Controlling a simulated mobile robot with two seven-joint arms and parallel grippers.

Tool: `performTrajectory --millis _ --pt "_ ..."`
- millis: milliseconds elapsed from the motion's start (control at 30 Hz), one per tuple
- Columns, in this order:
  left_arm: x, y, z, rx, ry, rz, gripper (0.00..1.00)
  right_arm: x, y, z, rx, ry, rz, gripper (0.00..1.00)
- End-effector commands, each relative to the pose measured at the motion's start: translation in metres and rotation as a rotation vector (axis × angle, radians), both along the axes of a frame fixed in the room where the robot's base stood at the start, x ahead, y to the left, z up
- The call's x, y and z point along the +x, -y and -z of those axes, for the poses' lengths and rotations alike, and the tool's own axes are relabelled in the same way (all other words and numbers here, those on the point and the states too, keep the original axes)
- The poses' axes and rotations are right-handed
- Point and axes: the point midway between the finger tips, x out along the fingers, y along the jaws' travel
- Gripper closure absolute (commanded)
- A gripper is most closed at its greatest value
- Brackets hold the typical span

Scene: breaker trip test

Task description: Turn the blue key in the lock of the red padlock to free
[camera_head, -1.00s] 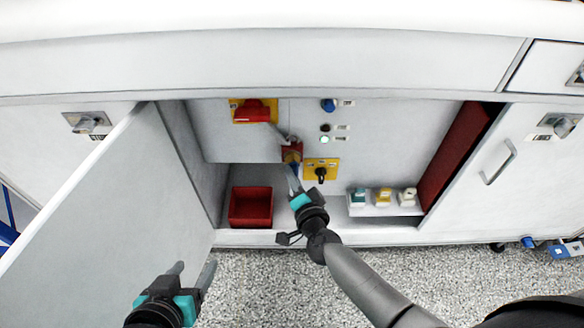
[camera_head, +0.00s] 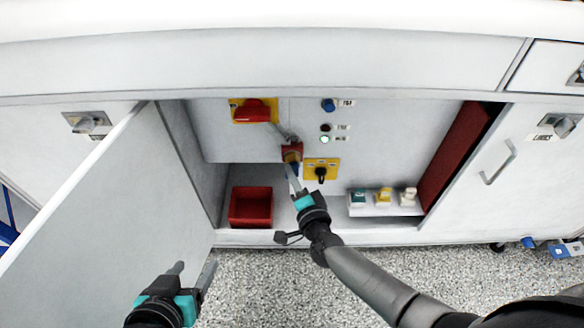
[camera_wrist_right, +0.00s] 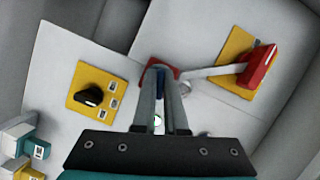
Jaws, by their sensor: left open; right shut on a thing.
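The red padlock (camera_head: 291,153) hangs on the panel inside the open cabinet, below and right of the red switch handle (camera_head: 252,111) on its yellow plate. My right gripper (camera_head: 292,171) reaches up to the padlock's lower front. It is shut on the blue key, which is mostly hidden between the fingertips. In the right wrist view the fingers (camera_wrist_right: 161,82) meet at the padlock (camera_wrist_right: 148,74). How far the key is turned cannot be made out. My left gripper (camera_head: 195,277) is open and empty, low at the left, away from the padlock.
A red bin (camera_head: 251,207) stands on the cabinet floor at left. A black knob on a yellow plate (camera_head: 321,168) is close right of my right gripper. Small coloured locks sit on a white stand (camera_head: 385,209). The open door (camera_head: 120,200) flanks my left gripper.

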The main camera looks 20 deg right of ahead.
Motion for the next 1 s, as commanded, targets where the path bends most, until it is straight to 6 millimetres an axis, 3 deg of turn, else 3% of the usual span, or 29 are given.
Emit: performTrajectory --millis 1000 --pt "0.0 0.0 0.0006 0.0 0.0 0.0 0.36 0.0004 -0.0003 -0.0004 0.186 0.054 0.0 1.0"
